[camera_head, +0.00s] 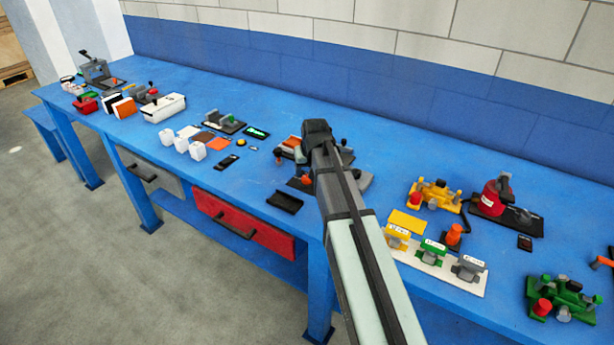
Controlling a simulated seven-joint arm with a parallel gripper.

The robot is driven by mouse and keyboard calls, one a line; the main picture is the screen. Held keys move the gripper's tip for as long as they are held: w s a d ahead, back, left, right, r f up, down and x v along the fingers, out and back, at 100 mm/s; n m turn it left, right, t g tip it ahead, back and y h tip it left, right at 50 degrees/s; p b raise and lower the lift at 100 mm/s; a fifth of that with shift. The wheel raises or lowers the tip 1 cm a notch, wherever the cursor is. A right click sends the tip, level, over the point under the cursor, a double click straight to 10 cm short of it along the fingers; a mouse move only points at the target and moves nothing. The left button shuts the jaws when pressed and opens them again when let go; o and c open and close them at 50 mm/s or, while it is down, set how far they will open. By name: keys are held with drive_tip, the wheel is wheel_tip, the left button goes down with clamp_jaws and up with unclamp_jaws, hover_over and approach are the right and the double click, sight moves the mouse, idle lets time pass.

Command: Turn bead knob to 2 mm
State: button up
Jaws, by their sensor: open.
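My gripper (318,132) is the dark end of my arm, above the middle of the blue bench. Its fingers are hard to make out, but it is open and no held thing shows. Below and beside it is a dark device (302,184) with an orange knob (306,179), partly covered by my arm. Another device with an orange-brown part (292,142) shows just left of my gripper. I cannot tell which knob is the bead knob, and no 2 mm mark is readable from here.
The blue bench (390,150) runs along the wall. Yellow (434,194), red (492,198) and green (562,297) devices stand right of my arm. White blocks (182,145), a white box (164,108) and a grey machine (98,71) stand left. A red drawer (240,224) hangs below.

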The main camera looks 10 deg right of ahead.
sight(305, 178)
drive_tip(key=shift+x, duration=2.5)
drive_tip(key=c, duration=1)
drive_tip(key=shift+m, duration=0.3)
drive_tip(key=m+h, duration=0.1)
drive_tip(key=m, duration=0.1)
drive_tip(key=m+h, duration=0.1)
drive_tip(key=m, duration=0.2)
drive_tip(key=shift+a+m+g, duration=0.2)
drive_tip(key=shift+m+g, duration=0.1)
drive_tip(key=m+g+h, duration=0.1)
drive_tip(key=m, duration=0.4)
drive_tip(key=shift+w+g+h, duration=0.1)
drive_tip(key=shift+g+h, duration=0.3)
drive_tip(key=shift+m, duration=0.4)
